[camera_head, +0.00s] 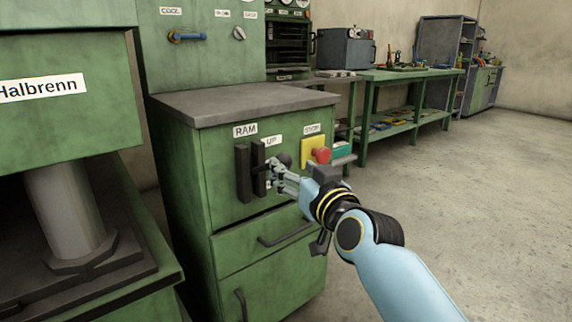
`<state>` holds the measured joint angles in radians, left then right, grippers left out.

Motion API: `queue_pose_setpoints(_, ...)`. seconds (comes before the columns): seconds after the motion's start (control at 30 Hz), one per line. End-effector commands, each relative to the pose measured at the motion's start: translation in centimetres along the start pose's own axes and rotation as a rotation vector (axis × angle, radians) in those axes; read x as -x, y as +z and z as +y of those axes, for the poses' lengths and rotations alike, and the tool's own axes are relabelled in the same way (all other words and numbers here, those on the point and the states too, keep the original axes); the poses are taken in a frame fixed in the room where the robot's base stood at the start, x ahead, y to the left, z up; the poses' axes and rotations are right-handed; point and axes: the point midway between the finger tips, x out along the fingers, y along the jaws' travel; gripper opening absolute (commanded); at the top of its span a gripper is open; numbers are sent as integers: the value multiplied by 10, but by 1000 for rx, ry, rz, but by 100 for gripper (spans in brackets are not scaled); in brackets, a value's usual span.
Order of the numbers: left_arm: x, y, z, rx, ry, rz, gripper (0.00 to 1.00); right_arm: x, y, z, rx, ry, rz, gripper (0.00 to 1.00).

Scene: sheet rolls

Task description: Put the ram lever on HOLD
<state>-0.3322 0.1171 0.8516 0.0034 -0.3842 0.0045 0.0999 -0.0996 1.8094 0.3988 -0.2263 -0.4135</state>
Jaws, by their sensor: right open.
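The ram lever (285,160) shows as a dark knob at the black upright slotted plate (244,173) on the green cabinet's front, under the RAM label (245,130). It stands near the UP label (272,141). A label lower down is mostly covered by my gripper, and I cannot read it. My right gripper (274,172) is open, with its fingers at the lever, just below and left of the knob. I cannot tell whether they touch it. My left gripper is out of view.
A red stop button (321,155) on a yellow plate sits just right of the lever, close to my right wrist. The grey cabinet top (240,101) overhangs above. Drawer handles (285,233) stick out below. The floor at right is clear.

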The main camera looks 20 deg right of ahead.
Motion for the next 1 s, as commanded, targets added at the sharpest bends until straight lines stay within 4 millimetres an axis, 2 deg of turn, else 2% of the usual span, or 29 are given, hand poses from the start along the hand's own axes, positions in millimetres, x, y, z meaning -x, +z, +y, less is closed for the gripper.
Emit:
queue_pose_setpoints(0.1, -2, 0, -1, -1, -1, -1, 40, -24, 1, 0, 1, 0, 1, 60)
queue_pose_setpoints(0.3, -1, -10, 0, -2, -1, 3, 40, -48, 2, 0, 0, 1, -1, 60)
queue_pose_setpoints(0.67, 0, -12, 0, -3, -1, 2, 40, -53, 1, 0, -1, 1, -1, 60)
queue_pose_setpoints(1.0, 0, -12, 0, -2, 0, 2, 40, -53, 1, 0, 0, 1, -2, 16)
